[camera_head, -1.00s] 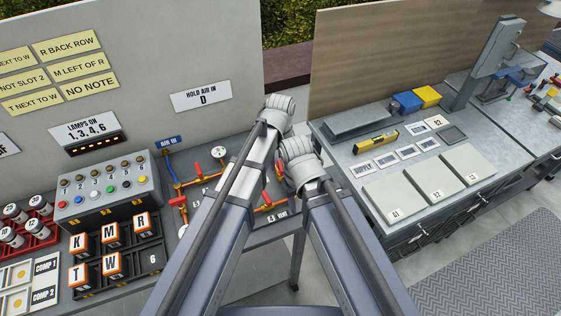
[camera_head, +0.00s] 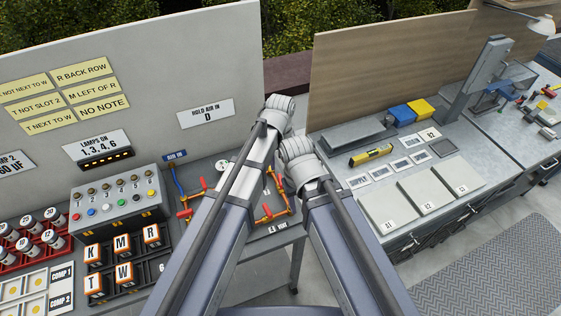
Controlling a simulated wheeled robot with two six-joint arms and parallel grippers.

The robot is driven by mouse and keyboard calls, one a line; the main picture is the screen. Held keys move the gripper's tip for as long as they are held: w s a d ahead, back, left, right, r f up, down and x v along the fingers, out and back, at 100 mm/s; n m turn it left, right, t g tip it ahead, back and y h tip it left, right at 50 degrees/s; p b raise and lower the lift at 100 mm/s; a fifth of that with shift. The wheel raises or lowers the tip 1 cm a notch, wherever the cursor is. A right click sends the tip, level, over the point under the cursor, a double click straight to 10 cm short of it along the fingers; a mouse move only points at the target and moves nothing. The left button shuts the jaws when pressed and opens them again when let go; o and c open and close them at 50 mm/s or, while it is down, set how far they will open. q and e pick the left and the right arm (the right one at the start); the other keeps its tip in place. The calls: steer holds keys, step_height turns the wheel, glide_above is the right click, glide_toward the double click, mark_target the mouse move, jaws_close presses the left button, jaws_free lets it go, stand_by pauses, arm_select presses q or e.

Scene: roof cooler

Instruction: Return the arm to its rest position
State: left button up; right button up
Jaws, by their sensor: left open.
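My left arm (camera_head: 225,205) comes up from the bottom and ends in a grey rounded part at the picture's middle, where my left gripper (camera_head: 279,114) is open; its jaws are hard to make out. It holds nothing that I can see. My right arm (camera_head: 350,240) comes up from the bottom right and ends in a similar grey part beside it. The jaws of my right gripper do not show. Both arms are folded close together and hide part of the bench with the red-handled valves (camera_head: 190,186).
The left bench carries a button box (camera_head: 118,200), black racks with lettered orange blocks (camera_head: 122,247) and a red rack of cans (camera_head: 38,240). A grey wall panel (camera_head: 150,75) stands behind. The right bench (camera_head: 400,150) holds white plates and blue and yellow boxes. Floor shows at the lower right.

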arm_select(q)
steer(key=s+a+m, duration=0.1)
steer(key=s+a, duration=0.4)
steer(key=a, duration=0.4)
steer(key=s+a+m, duration=0.1)
steer(key=s+a, duration=0.4)
steer(key=a, duration=0.4)
steer(key=s+d+f+m+b, duration=0.2)
steer(key=d, duration=0.4)
steer(key=s+d+f+m+y+b, duration=0.1)
steer(key=s+d, duration=0.2)
steer(key=d, duration=0.2)
steer(key=shift+d+f+m+b, duration=0.35)
steer(key=shift+m+b, duration=0.05)
arm_select(e)
step_height(320, 180, down, 4)
steer(key=shift+r, duration=0.1)
arm_select(q)
steer(key=shift+s, duration=0.1)
